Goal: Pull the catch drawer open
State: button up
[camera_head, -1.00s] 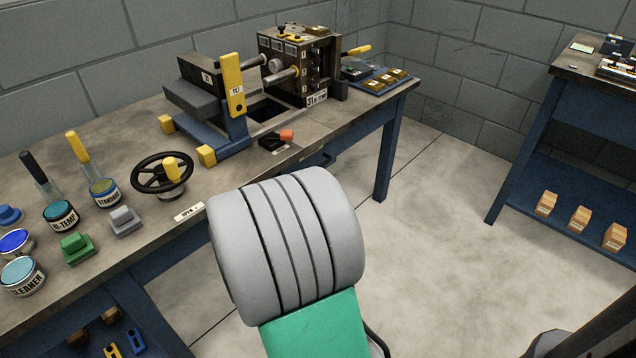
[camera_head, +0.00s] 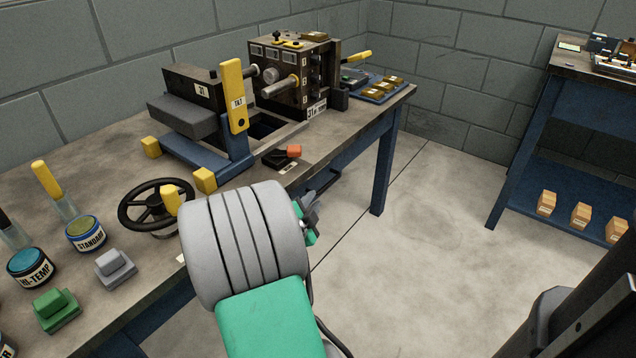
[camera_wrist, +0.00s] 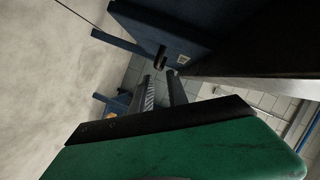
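The catch drawer looks to be the blue front (camera_wrist: 160,32) under the bench edge in the wrist view, with a dark handle (camera_wrist: 160,56) sticking out and a small pale label beside it. In the head view a dark bar, probably this handle (camera_head: 326,183), shows under the bench edge; my arm partly hides the area. My gripper (camera_wrist: 160,82) has its two dark fingers apart with nothing between them. Its fingertips point towards the handle, with a gap left. In the head view my gripper (camera_head: 311,206) shows only partly beside my arm's grey joint.
The bench top (camera_head: 105,185) carries a black handwheel (camera_head: 150,222), a moulding machine (camera_head: 290,80), a small orange-ended lever (camera_head: 293,152) and jars. A blue bench leg (camera_head: 384,170) stands right of the drawer area. The floor (camera_head: 400,260) to the right is clear.

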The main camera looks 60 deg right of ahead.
aim_at(325, 188)
jog(key=x, duration=0.3)
jog(key=b+x, duration=0.1)
jog(key=x, duration=0.3)
jog(key=s+x, duration=0.1)
jog(key=x, duration=0.2)
jog(key=shift+d+f, duration=0.2)
jog(key=shift+d, duration=0.3)
jog(key=shift+w+d, duration=0.1)
jog(key=shift+d, duration=0.2)
grip_shut()
jog(key=shift+a, duration=0.1)
